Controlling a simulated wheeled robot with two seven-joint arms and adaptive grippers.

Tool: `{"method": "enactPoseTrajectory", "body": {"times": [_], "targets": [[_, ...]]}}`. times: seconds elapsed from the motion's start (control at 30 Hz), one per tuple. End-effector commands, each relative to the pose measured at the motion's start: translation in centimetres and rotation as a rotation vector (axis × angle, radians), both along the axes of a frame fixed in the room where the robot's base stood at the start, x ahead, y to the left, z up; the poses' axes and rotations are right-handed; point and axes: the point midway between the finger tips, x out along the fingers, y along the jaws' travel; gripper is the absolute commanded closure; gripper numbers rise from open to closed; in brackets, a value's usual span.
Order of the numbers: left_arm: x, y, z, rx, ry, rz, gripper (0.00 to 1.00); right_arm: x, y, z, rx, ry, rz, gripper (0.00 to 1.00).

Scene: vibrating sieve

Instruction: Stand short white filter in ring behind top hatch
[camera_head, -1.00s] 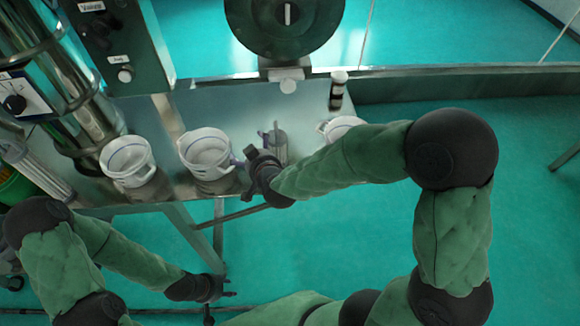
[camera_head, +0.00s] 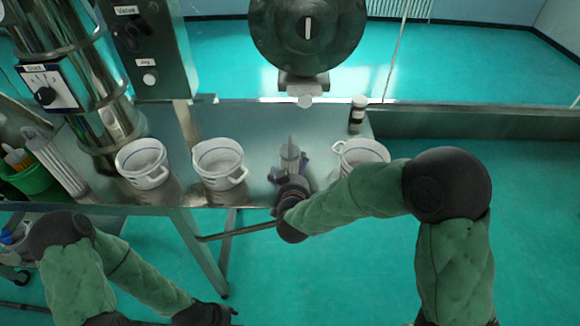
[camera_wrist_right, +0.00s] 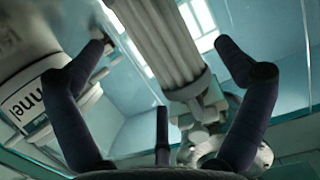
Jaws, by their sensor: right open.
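In the right wrist view, the ribbed filter (camera_wrist_right: 165,50) lies between my right fingers, with gaps on both sides. A dark round hatch (camera_head: 306,60) with a pale handle is at the top centre. The ring behind it is hidden. My left gripper (camera_head: 215,315) is at the bottom edge, partly cut off, its jaws unclear.
White cups stand at left (camera_head: 142,163), left of the filter (camera_head: 218,164) and right of it (camera_head: 362,152). A long ribbed tube (camera_head: 55,162) leans at the left beside a green bin (camera_head: 30,180).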

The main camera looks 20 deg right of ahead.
Motion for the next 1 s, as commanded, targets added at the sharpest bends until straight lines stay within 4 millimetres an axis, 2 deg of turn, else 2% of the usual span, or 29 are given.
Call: {"method": "enactPoseTrajectory", "body": {"times": [0.2, 0.37, 0.67, 0.87, 0.93, 0.97, 1.0], "targets": [[0.0, 0.0, -1.3, 0.000, 0.000, 0.000, 0.59, 2.2, -1.0, -1.9, 0.001, 0.001, -0.002, 0.00], [0.0, 0.0, -1.6, 0.000, 0.001, 0.000, 0.59, 3.9, -1.4, -2.2, 0.001, 0.000, -0.001, 0.00], [0.0, 0.0, -1.6, 0.000, 0.000, 0.000, 0.59, 4.2, -1.5, -2.2, 0.001, 0.000, 0.001, 0.00], [0.0, 0.0, -1.6, 0.000, 0.000, 0.000, 0.59, 4.2, -1.5, -2.2, 0.001, 0.000, 0.001, 0.54], [0.0, 0.0, -1.6, 0.000, 0.000, 0.000, 0.59, 4.2, -1.5, -2.2, 0.001, 0.000, 0.001, 0.56], [0.0, 0.0, -1.6, 0.000, 0.000, 0.000, 0.59, 4.2, -1.5, -2.2, 0.001, -0.001, 0.000, 0.62], [0.0, 0.0, -1.6, 0.000, 0.000, 0.000, 0.59, 4.2, -1.5, -2.2, 0.001, -0.001, 0.000, 0.62]]}}
